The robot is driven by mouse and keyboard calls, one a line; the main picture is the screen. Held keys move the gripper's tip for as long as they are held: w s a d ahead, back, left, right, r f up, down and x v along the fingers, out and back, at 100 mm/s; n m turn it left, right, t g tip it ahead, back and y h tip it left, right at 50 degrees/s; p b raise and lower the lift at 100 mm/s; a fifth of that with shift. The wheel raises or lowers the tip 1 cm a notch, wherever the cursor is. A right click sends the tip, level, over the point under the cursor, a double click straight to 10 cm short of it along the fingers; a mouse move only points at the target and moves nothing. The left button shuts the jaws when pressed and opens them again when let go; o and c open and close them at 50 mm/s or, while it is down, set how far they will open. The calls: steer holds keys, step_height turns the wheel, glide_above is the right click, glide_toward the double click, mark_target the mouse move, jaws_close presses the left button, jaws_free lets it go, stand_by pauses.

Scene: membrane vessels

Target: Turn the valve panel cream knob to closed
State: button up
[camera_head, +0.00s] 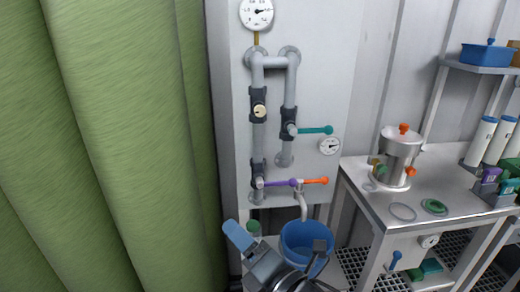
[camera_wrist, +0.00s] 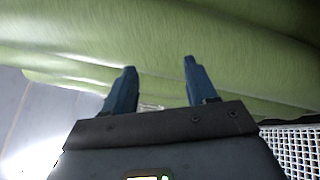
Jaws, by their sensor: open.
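The valve panel (camera_head: 330,80) is a pale upright board with grey pipes. The cream knob (camera_head: 259,111) is a small round knob on a dark valve body on the left vertical pipe. A dark mark shows on its face, but it is too small to read. My gripper (camera_head: 280,240) is low in front of the panel, well below the knob and apart from it. In the wrist view my gripper (camera_wrist: 160,85) has its two blue fingers apart with nothing between them. The knob is not in the wrist view.
A teal lever (camera_head: 316,130), a purple lever (camera_head: 279,183) and an orange lever (camera_head: 315,181) stick out from the pipes. A blue bucket (camera_head: 296,236) stands below. A green curtain (camera_head: 110,140) hangs close on the left. A metal table (camera_head: 390,205) with a steel vessel (camera_head: 399,158) is at right.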

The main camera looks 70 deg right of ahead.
steer(key=w+d+r+n+g+h, duration=0.1)
steer(key=w+d+r+n+h, duration=0.15)
steer(key=d, duration=0.35)
steer(key=w+d+r+n+h, duration=0.2)
steer(key=d+r+n+h, duration=0.1)
steer(key=d, duration=0.3)
steer(key=n+g+h+b, duration=0.1)
steer(key=n+g+h, duration=0.2)
steer(key=n+h, duration=0.2)
glide_toward(260, 115)
steer(key=x, duration=0.4)
steer(key=shift+s+d+r+m, duration=0.1)
steer(key=shift+d+r+m, duration=0.05)
steer(key=shift+r+m, duration=0.1)
steer(key=p+x, duration=0.2)
steer(key=x, duration=0.5)
steer(key=shift+f, duration=0.15)
steer(key=shift+c, duration=0.5)
steer(key=c, duration=0.9)
